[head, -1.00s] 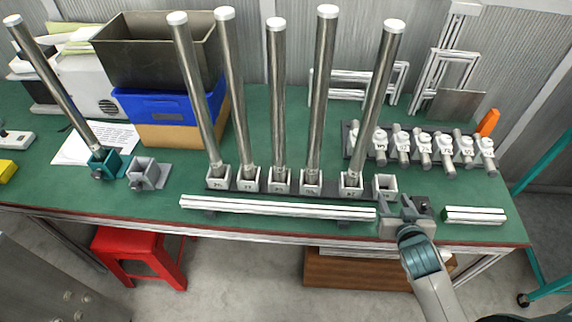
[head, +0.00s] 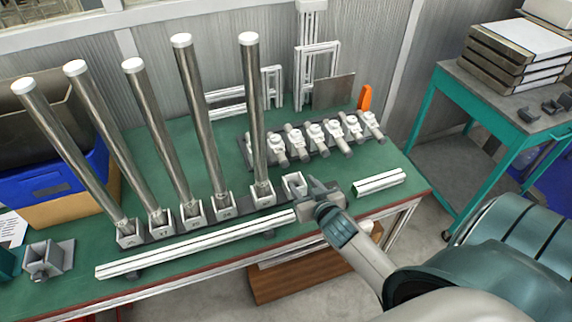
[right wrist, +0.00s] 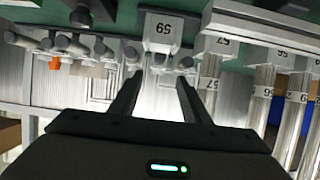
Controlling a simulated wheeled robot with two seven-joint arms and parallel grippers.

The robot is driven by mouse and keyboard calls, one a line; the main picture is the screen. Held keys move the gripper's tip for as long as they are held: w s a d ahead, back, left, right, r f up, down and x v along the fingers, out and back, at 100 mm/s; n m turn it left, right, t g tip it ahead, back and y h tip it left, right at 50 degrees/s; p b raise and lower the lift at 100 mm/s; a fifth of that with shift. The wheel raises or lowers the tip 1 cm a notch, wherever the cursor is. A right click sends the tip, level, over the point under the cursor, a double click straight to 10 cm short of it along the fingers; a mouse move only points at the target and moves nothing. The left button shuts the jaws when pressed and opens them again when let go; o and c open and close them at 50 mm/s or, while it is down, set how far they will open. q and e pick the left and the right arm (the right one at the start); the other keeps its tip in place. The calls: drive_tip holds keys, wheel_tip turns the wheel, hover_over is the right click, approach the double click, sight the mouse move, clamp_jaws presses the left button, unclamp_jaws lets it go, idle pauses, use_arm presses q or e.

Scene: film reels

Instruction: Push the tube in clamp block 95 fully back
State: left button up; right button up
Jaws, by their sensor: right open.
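A row of small white clamp blocks (head: 316,131), each holding a short grey tube, stands at the back right of the green table in the head view. Their numbers are too small to read, so I cannot tell which is block 95. The clamps also show upside down at the left of the right wrist view (right wrist: 80,46). My right gripper (head: 318,189) is open and empty, low near the table's front edge, in front of the clamp row and beside an empty square socket (head: 293,184). That socket is in front of the fingers in the wrist view. My left gripper is out of view.
Tall steel tubes (head: 258,120) with white caps stand in numbered sockets left of my right gripper. A long white rail (head: 195,245) and a short one (head: 379,182) lie along the front edge. An orange object (head: 365,97) stands behind the clamps' right end.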

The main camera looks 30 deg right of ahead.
sight(285, 164)
drive_tip(key=p+x, duration=0.2)
drive_tip(key=x, duration=1.3)
drive_tip(key=shift+w, duration=0.2)
